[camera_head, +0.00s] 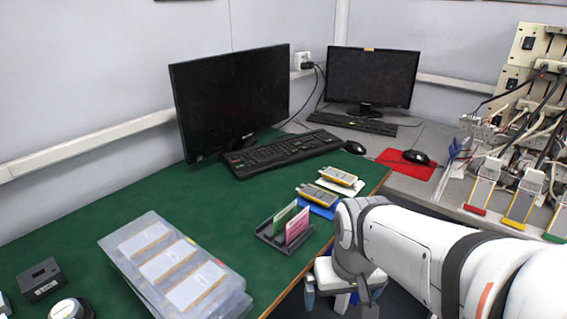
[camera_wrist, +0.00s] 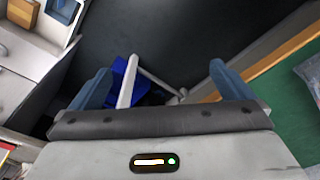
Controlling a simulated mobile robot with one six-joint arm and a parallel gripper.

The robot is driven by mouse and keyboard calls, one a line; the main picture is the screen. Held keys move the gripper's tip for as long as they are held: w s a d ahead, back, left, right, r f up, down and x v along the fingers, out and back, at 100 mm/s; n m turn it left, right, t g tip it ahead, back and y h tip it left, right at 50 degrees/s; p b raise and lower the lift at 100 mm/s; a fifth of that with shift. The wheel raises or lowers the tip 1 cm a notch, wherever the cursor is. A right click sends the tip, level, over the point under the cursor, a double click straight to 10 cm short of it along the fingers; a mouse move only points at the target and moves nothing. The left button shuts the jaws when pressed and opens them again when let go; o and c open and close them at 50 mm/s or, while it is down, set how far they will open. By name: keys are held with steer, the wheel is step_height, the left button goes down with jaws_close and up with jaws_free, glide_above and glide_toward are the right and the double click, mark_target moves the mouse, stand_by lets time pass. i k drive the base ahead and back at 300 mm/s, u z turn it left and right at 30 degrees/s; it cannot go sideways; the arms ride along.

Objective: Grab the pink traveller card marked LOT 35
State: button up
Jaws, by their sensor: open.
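A pink card (camera_head: 298,225) stands upright in a dark grey slotted rack (camera_head: 270,238) on the green bench top in the head view. A green card (camera_head: 284,214) stands in the same rack, to the left of the pink one. No lot marking on the pink card can be read. My gripper (camera_wrist: 162,80) is open and empty in the wrist view, its two blue-grey fingers apart over the dark floor beside the bench. In the head view my arm comes in from the right, with its end right of the rack. Neither card shows in the wrist view.
A clear plastic case (camera_head: 234,303) with pale labelled cells lies left of the rack. Two yellow-edged devices (camera_head: 318,195) (camera_head: 338,176) lie behind it on blue and pale sheets. A keyboard (camera_head: 283,153) and monitors stand farther back. Bare green bench top (camera_head: 200,205) surrounds the rack's left side.

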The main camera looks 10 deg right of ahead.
mark_target(296, 227)
steer(key=z, duration=0.05)
steer(key=k, duration=0.5)
steer(key=u, duration=1.1)
steer(key=k, duration=0.85)
steer(key=z, duration=0.95)
steer(key=i, duration=1)
steer(key=z, duration=0.1)
